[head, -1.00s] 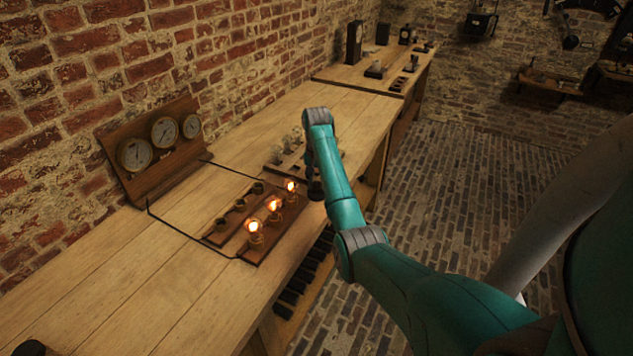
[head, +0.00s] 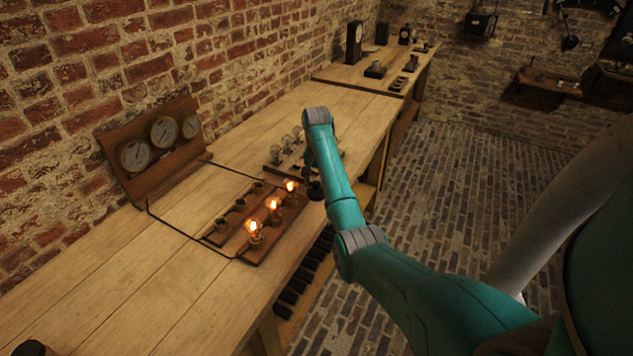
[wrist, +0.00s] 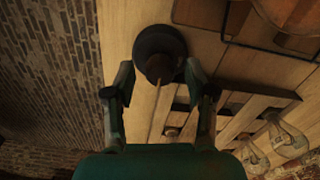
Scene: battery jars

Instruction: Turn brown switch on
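A round dark switch base with a brown knob (wrist: 159,66) lies straight ahead in the wrist view, near the front edge of the wooden bench. In the head view the dark round switch (head: 316,191) shows just below my gripper, partly hidden by the arm. My gripper (wrist: 159,72) is open, with one finger on each side of the knob. The fingers look apart from it, though contact is hard to judge. The knob's on or off position cannot be told.
Three lit bulbs (head: 273,206) stand on a wooden board beside empty sockets (head: 240,205). A gauge panel (head: 160,145) leans at the wall. Unlit bulbs (head: 287,144) stand behind my gripper. The bench (head: 130,260) is mostly clear at the front left.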

